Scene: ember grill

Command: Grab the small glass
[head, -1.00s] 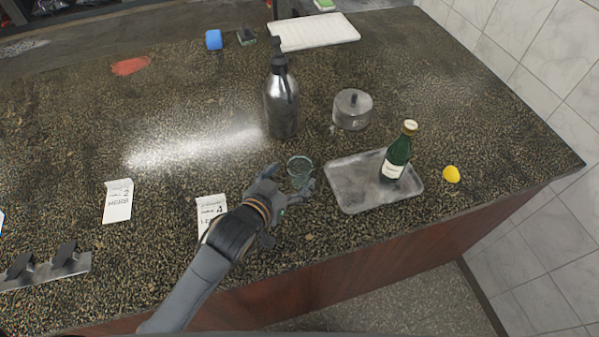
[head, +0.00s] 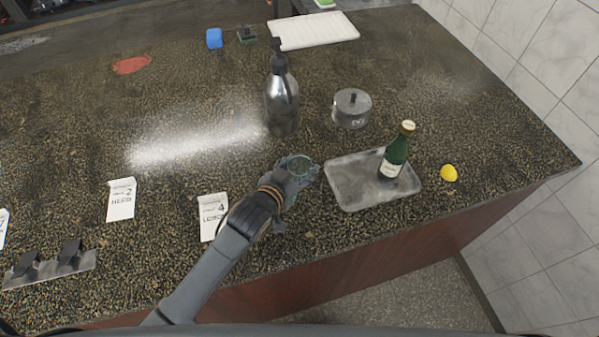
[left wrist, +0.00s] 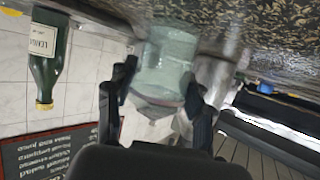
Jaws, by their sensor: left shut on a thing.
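The small glass (head: 300,165) is clear with a greenish tint and stands on the dark speckled counter, left of the metal tray. My left gripper (head: 296,172) is shut on it, and the gripper hides most of its side in the head view. In the left wrist view the glass (left wrist: 168,68) sits between the two dark fingers (left wrist: 158,95), and the picture is upside down. I cannot tell whether the glass still touches the counter. My right gripper is not in view.
The grey tray (head: 345,195) with a green bottle (head: 394,158) is just right of the gripper. A yellow lemon (head: 449,173) lies beyond it. Paper cards (head: 212,216) lie to the left.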

